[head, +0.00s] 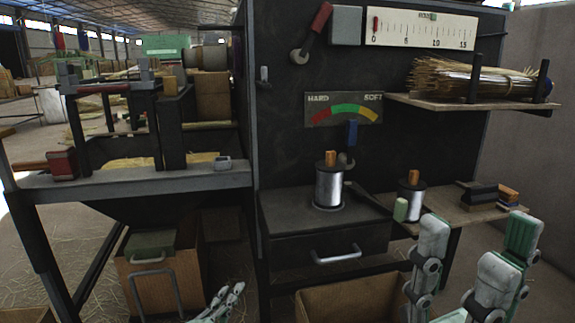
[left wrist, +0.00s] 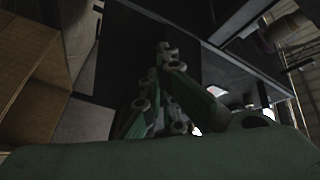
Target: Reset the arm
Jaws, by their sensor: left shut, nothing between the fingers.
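My left gripper (head: 228,300) is low in the head view, left of the open box, with its green and white fingers together. In the left wrist view its fingers (left wrist: 160,85) are close together and hold nothing. My right gripper (head: 475,250) is at the lower right of the head view. Its thick green and white fingers stand apart with nothing between them. The dark machine panel (head: 280,135) has a red-handled lever (head: 313,30) at its top, tilted to the right. A blue-handled lever (head: 350,140) stands below the HARD–SOFT gauge (head: 343,108).
A wire spool (head: 328,185) stands on the drawer unit (head: 325,222); another spool (head: 410,195) is on the right shelf. A straw bundle (head: 470,78) lies on the upper shelf. A cardboard box (head: 350,303) is below. A metal bench frame (head: 130,183) stands left.

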